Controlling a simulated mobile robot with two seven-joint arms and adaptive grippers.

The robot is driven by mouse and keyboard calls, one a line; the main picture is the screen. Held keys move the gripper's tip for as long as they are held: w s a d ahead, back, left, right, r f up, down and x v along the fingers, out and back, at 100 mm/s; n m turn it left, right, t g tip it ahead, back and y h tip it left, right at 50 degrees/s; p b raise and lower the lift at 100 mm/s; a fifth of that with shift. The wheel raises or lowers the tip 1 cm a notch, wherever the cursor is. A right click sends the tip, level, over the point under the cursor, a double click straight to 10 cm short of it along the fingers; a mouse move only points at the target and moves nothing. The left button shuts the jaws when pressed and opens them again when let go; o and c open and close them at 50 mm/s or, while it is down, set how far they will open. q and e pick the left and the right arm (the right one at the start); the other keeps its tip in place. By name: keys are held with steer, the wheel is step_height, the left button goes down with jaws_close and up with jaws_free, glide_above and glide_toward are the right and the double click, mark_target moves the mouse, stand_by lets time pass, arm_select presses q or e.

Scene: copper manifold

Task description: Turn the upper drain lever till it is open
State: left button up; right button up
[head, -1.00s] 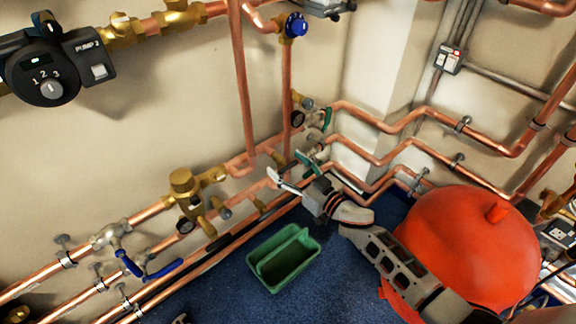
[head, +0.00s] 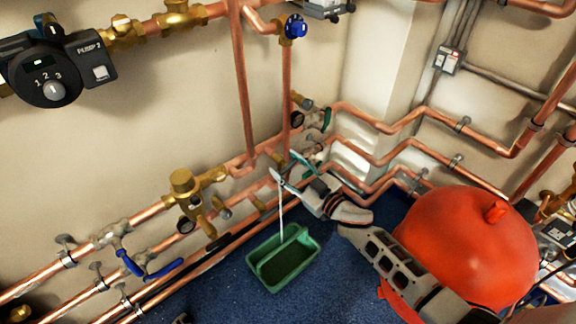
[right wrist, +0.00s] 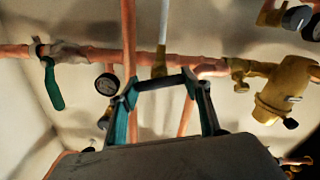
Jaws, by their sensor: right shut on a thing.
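My right gripper (head: 288,172) reaches the pipes near the corner in the head view. In the right wrist view its two teal-padded fingers (right wrist: 160,90) stand either side of a thin dark bar, the upper drain lever (right wrist: 160,83), and are shut on it. A brass drain fitting (right wrist: 159,65) sits right by the bar. A white stream of water (right wrist: 164,25) runs from it. In the head view the stream (head: 281,212) falls straight down into the green tray (head: 310,262). The gripper hides the lever in the head view. My left gripper is not in view.
A large red tank (head: 460,245) stands at the right, close to my right arm. A green lever (right wrist: 52,85) and a gauge (right wrist: 107,84) are near the fingers. Blue levers (head: 130,264) are at the lower left. Blue floor is clear around the tray.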

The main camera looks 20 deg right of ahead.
steer(key=n, duration=0.5)
steer(key=shift+a+f+n, duration=0.1)
steer(key=shift+f+n, duration=0.05)
steer(key=shift+n, duration=0.15)
steer(key=n, duration=0.2)
steer(key=shift+s+f+n+b, duration=0.1)
steer(key=shift+n+b, duration=0.2)
steer(key=shift+n, duration=0.9)
steer(key=shift+f+n+b, duration=0.15)
steer(key=shift+n+b, duration=0.15)
steer(key=shift+n, duration=1.4)
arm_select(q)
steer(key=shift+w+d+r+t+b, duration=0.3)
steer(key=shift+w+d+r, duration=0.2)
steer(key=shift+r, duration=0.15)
arm_select(e)
steer(key=shift+n, duration=0.7)
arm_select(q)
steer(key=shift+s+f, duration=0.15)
